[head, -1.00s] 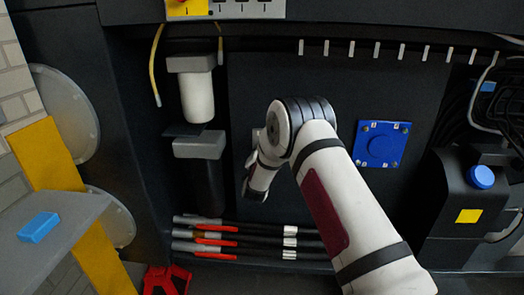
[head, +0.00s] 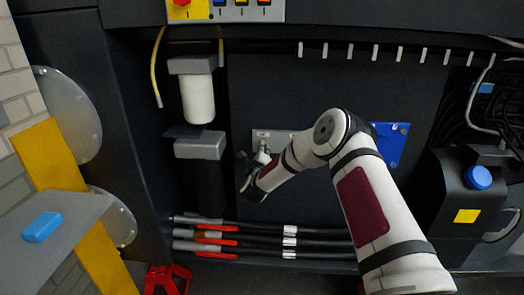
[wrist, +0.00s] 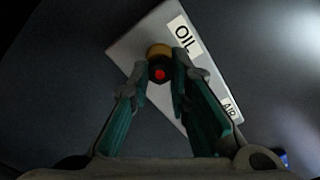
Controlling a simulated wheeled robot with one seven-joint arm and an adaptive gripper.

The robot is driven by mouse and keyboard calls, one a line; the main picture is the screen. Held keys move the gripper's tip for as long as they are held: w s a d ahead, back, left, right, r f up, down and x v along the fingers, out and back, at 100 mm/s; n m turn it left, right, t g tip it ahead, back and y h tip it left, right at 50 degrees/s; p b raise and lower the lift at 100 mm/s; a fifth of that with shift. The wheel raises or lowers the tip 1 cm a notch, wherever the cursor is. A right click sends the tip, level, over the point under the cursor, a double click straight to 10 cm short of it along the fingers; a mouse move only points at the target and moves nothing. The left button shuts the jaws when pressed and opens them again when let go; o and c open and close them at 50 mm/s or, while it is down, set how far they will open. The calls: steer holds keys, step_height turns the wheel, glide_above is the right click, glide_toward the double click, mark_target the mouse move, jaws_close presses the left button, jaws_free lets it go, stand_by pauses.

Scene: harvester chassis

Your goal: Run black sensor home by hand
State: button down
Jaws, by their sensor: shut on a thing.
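The black sensor (wrist: 160,74) shows in the wrist view as a small dark round end with a red centre. It stands in front of a brass-coloured collar (wrist: 158,50) on a grey plate (wrist: 135,45) labelled OIL and AIR. My gripper (wrist: 163,70) is shut on the sensor, with one green-backed finger on each side. How deep the sensor sits in the collar cannot be told. In the head view the grey plate (head: 287,136) is on the dark back panel, and my gripper (head: 256,172) is at its lower left. The sensor cannot be made out there.
A filter with a white bowl (head: 198,98) and a second with a dark bowl (head: 200,150) hang left of my gripper. Several hoses (head: 260,240) run below. A blue plate (head: 391,140) is partly behind my arm. A black unit with a blue cap (head: 479,177) stands right.

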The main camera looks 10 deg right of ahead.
steer(key=c, duration=1.4)
jaws_free()
steer(key=shift+c, duration=0.6)
steer(key=shift+c, duration=0.7)
steer(key=shift+p+v, duration=0.8)
steer(key=shift+v, duration=0.35)
